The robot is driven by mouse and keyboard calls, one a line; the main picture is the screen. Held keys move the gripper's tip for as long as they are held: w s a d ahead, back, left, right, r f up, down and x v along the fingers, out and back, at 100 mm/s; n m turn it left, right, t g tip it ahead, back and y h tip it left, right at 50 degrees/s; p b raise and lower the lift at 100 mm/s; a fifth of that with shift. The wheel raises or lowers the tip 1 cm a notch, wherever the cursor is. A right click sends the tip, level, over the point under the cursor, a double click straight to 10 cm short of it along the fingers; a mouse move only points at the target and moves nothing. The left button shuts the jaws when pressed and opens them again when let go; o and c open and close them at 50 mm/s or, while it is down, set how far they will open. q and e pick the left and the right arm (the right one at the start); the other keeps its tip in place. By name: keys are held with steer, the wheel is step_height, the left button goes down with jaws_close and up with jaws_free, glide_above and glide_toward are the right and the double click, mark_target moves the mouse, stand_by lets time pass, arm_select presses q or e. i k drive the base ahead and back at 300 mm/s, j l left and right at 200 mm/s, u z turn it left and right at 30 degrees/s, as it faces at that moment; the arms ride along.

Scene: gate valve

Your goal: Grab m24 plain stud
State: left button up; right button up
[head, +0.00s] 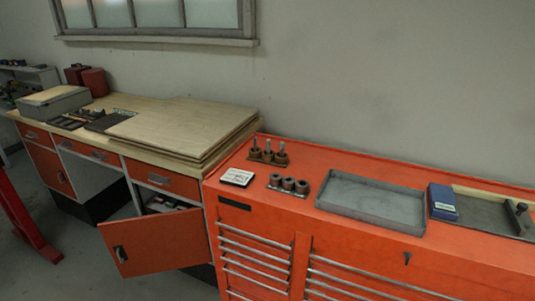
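Several small metal pieces stand on the orange tool cabinet's top. In the back row, three upright pins (268,149) rise from dark round holders on a small rack. They look like studs, but they are too small to tell which is the M24 plain stud. In front of them is a row of three short dark cylinders (288,184) with hollow-looking tops, on a thin plate. Neither of my grippers shows in the head view.
The orange cabinet (345,245) carries a white card (237,177), an empty grey tray (370,201), a blue box (442,201) and another tray (485,208) at right. At left, a wooden bench (185,125) has an open orange door (157,243) jutting out.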

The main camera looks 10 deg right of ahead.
mark_target(282, 149)
steer(key=i+j+z, duration=0.1)
steer(key=i, duration=0.35)
steer(key=i+j+z, duration=0.15)
steer(key=i, duration=0.25)
steer(key=i+j+z, duration=0.1)
steer(key=i, duration=0.35)
steer(key=i+j+z, duration=0.15)
steer(key=i, duration=0.25)
steer(key=j, duration=0.1)
